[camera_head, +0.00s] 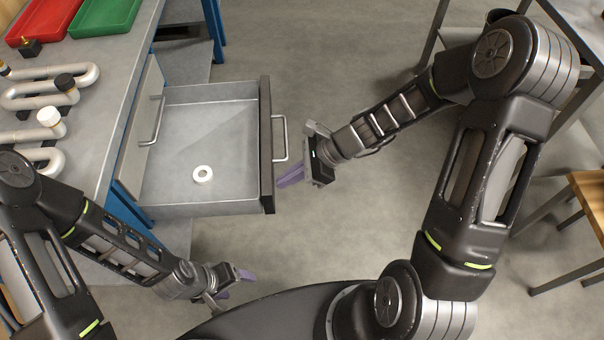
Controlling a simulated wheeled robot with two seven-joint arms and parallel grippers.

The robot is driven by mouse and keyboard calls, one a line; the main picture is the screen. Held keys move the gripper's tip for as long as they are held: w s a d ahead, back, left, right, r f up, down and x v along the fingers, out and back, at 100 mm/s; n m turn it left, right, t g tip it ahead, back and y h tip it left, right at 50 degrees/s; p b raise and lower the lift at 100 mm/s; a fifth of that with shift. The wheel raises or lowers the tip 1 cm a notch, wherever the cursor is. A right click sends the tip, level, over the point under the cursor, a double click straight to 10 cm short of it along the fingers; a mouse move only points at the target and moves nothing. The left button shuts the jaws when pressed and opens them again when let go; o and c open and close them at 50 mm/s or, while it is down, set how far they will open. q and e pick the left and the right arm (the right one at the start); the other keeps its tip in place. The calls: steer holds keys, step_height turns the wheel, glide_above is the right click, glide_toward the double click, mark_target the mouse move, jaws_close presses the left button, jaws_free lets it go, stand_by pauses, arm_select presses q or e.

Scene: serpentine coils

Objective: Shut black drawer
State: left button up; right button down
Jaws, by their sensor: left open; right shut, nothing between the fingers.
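The black-fronted drawer (267,150) stands pulled out from the workbench, its grey tray open to view. A metal bar handle (285,139) is on its front face. A white ring (202,174) lies on the drawer floor. My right gripper (281,179) is shut and empty, with its purple fingers close to the lower part of the black front, below the handle. I cannot tell if they touch it. My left gripper (240,285) is open and empty, below the drawer in the picture, apart from it.
The workbench top (107,75) at left holds serpentine coils (45,95), a red tray (40,18) and a green tray (103,14). A light panel with a handle (142,125) stands behind the drawer. A wooden stool (590,195) is at right. Floor beyond the drawer front is clear.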

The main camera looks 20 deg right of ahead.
steer(key=shift+a, duration=0.25)
steer(key=shift+w, duration=0.1)
arm_select(q)
steer(key=shift+r+p, duration=0.8)
steer(key=shift+r, duration=0.05)
arm_select(e)
steer(key=w+a, duration=0.3)
steer(key=a, duration=1)
steer(key=w+a, duration=0.4)
steer(key=a, duration=1)
steer(key=shift+a, duration=0.25)
steer(key=shift+d, duration=0.1)
